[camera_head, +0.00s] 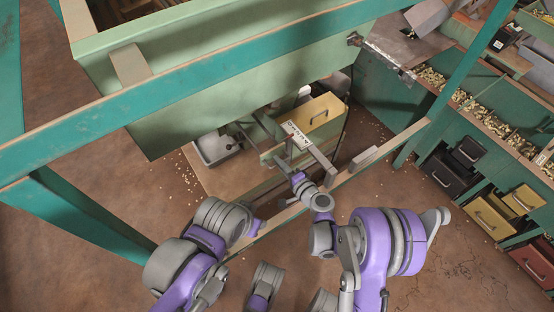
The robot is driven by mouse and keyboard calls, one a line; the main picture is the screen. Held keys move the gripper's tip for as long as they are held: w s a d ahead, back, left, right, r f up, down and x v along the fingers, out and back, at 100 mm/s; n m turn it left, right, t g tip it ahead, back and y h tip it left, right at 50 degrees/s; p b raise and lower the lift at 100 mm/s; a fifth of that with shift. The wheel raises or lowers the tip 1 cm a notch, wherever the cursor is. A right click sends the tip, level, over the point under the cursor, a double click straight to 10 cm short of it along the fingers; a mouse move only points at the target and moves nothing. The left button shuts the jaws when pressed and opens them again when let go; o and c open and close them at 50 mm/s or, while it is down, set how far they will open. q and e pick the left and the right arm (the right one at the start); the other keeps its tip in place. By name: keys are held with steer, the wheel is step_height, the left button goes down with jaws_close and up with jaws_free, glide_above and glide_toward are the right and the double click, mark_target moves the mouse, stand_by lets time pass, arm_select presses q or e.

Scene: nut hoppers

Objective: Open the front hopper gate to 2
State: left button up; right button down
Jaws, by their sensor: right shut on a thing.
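The front hopper (250,75) is a large pale green bin that crosses the upper middle of the head view. Below it is the gate area, with a white numbered scale plate (296,134) and grey metal bars. My right gripper (284,163) is just below the scale plate, shut on what looks like the gate lever; the grip itself is small and partly hidden. The numbers are too small to read, so the gate's setting cannot be told. My left arm comes in at the lower left; its gripper does not show.
A teal frame beam (180,95) crosses in front of the hopper. A yellow drawer box (322,116) and a grey tray (214,148) are under the hopper. Bins of nuts (486,115) and drawers stand at the right. Brown floor is open at the lower right.

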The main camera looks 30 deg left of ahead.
steer(key=c, duration=0.9)
jaws_free()
steer(key=p+v, duration=0.1)
steer(key=v, duration=0.9)
steer(key=shift+s+d+r, duration=0.1)
steer(key=shift+s+d, duration=0.05)
steer(key=shift+d, duration=0.15)
